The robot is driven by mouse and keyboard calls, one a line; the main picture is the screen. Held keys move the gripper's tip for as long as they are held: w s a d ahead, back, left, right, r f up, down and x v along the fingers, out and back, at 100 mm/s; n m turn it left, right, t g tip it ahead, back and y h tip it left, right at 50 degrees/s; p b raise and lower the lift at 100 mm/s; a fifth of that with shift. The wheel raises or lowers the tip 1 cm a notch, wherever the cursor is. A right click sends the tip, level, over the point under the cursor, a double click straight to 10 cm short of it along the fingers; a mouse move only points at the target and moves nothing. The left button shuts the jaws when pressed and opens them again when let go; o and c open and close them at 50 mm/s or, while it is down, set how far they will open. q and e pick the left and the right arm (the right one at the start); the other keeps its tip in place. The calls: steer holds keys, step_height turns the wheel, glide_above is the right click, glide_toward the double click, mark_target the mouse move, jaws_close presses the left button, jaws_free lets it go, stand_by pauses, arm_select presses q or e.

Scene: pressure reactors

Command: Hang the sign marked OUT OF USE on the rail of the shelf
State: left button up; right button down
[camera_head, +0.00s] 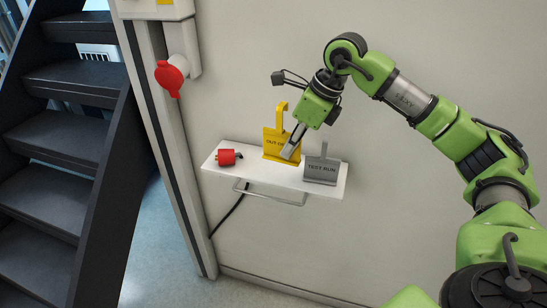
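The yellow sign (272,144) stands upright on the white shelf (220,166), with a hook at its top. Its lettering starts "OUT O"; the rest is behind my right gripper. The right gripper (290,151) reaches down from the upper right, its grey fingers in front of the sign's right part. Whether the fingers are open or closed on the sign cannot be made out. The shelf's rail (270,197) is a thin metal bar below the front edge, with nothing hanging on it. My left gripper is not in view.
A grey sign (321,171) marked TEST RUN stands on the shelf's right end. A red padlock-like object (227,157) lies at its left. A dark cable hangs below. A red wall fitting (170,76) and dark stairs (75,150) are to the left.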

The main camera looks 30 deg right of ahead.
steer(key=w+f+p, duration=0.1)
steer(key=w+f, duration=0.1)
steer(key=w+d+f+p, duration=0.1)
steer(key=w+f, duration=0.1)
steer(key=w, duration=0.1)
steer(key=w+f+p, duration=0.1)
steer(key=w+f, duration=0.1)
steer(key=w, duration=0.1)
steer(key=shift+w+d+f, duration=0.2)
steer(key=shift+d+f, duration=0.1)
steer(key=shift+f, duration=0.1)
steer(key=p+x, duration=0.3)
steer(key=shift+d+f, duration=0.25)
steer(key=shift+d, duration=0.15)
steer(key=shift+f, duration=0.2)
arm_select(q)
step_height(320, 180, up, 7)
arm_select(e)
steer(key=shift+s, duration=0.1)
steer(key=shift+f, duration=0.25)
steer(key=c, duration=2.2)
jaws_free()
steer(key=shift+c, duration=0.2)
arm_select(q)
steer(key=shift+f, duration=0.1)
